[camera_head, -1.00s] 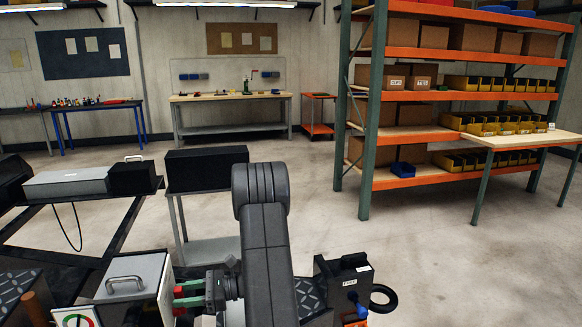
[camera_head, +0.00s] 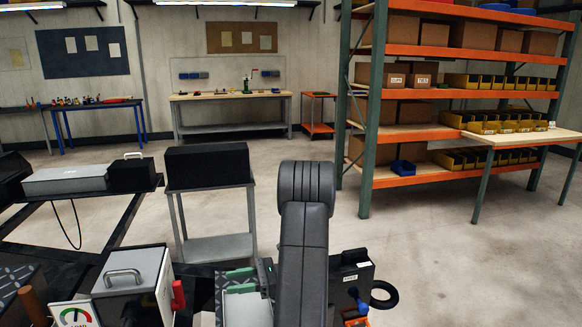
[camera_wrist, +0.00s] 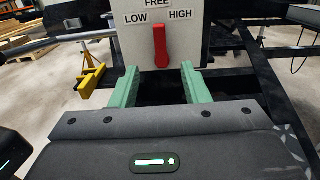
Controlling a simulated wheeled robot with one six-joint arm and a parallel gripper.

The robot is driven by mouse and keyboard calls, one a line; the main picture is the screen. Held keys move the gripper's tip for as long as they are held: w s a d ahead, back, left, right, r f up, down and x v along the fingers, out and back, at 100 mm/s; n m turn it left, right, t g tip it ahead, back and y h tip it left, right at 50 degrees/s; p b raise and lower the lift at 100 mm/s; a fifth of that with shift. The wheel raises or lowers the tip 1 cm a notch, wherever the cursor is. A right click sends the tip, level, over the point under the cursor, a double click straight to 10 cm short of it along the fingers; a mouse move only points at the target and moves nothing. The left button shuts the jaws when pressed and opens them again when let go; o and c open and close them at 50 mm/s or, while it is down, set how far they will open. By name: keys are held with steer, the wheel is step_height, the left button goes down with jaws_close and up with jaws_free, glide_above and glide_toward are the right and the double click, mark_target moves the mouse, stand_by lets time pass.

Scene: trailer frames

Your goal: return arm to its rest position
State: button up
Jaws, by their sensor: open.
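My gripper (camera_head: 240,281) is open and empty, with its two green fingers apart. In the head view it is to the right of a grey box (camera_head: 138,290) with a handle on top and a red lever (camera_head: 178,295) on its side. In the wrist view the fingers (camera_wrist: 160,86) point at the box face (camera_wrist: 190,45), marked LOW, FREE and HIGH. The red lever (camera_wrist: 161,47) hangs straight down under FREE, beyond the fingertips, apart from them. My dark arm covers part of the view behind the gripper.
A small cart (camera_head: 220,248) with a black box (camera_head: 208,165) stands beyond my arm. A black device (camera_head: 345,280) is close on the right. A dial gauge (camera_head: 75,316) is at lower left. A tall shelf (camera_head: 365,130) stands at right; the middle floor is open.

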mark_target(182, 293)
steer(key=p+x, duration=0.2)
steer(key=x, duration=1.1)
steer(key=shift+s+a, duration=0.15)
steer(key=shift+s+a+f+n+b, duration=0.15)
steer(key=shift+a+f+n+b, duration=0.1)
steer(key=shift+n+b, duration=0.1)
steer(key=shift+s+d+r+n+b, duration=0.15)
steer(key=shift+s+d+n+b, duration=0.2)
steer(key=shift+n+b, duration=0.45)
steer(key=shift+a, duration=0.1)
